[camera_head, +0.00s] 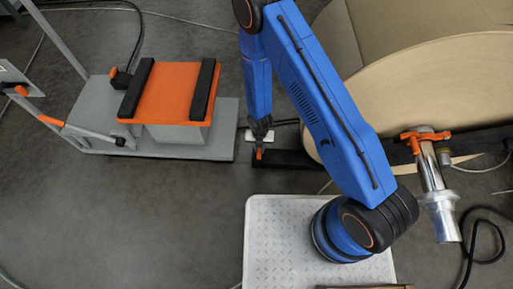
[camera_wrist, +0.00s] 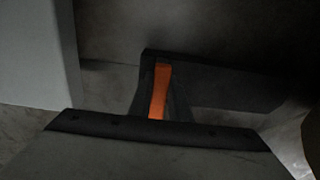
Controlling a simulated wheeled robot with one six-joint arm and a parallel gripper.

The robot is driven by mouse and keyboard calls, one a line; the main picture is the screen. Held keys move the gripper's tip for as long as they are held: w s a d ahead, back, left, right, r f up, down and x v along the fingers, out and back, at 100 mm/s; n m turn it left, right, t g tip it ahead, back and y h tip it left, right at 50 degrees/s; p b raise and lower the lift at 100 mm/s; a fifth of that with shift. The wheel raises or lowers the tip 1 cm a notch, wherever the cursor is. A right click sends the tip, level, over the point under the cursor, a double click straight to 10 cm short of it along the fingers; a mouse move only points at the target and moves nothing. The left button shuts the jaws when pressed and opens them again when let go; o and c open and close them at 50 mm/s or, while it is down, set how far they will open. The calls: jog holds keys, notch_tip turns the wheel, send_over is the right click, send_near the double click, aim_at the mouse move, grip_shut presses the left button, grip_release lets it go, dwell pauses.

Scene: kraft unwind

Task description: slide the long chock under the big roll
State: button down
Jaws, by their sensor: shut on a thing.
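The long chock (camera_head: 288,160) is a low black bar on the floor with an upright orange grip (camera_head: 259,154) near its left end. In the wrist view the orange grip (camera_wrist: 159,90) stands between my fingers, and the dark chock body (camera_wrist: 235,88) runs off to the right. My gripper (camera_head: 260,139) is shut on the orange grip. The big roll (camera_head: 425,85) is a brown kraft roll at the right. The chock's right part passes out of sight behind my arm near the roll's lower edge; I cannot tell how far under it reaches.
A grey lift cart (camera_head: 220,145) with an orange top (camera_head: 173,92) stands close to the left of my gripper. A silver fitting with an orange handle (camera_head: 430,180) is at the right, by a black cable (camera_head: 470,250). Open floor (camera_head: 120,220) lies lower left.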

jog(key=shift+s+d, duration=0.2)
jog(key=shift+d, duration=4.55)
jog(key=shift+d+f, duration=0.15)
jog(key=shift+d, duration=1.3)
jog(key=c, duration=1.6)
grip_release()
jog(key=shift+o, duration=0.2)
